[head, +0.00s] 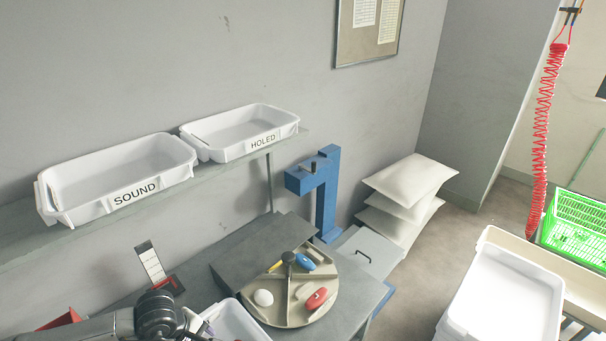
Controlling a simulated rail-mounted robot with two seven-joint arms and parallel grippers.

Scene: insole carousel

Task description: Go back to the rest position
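My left arm (105,326) comes in low at the bottom left corner. Its dark wrist joint (156,312) shows beside a white tray, and the picture's bottom edge cuts off what lies beyond it. I cannot make out the fingers of my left gripper. My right arm and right gripper do not show. A round carousel (290,321) with compartments stands on the bench and holds a blue piece (305,261), a red piece (316,298) and a white round piece (263,298).
Bins labelled SOUND (120,178) and HOLED (240,132) sit on a wall shelf. A white tray (236,322) is near my wrist. A blue stand (326,190) rises behind the carousel. White stacked containers (505,290) and a green crate (578,228) are at right.

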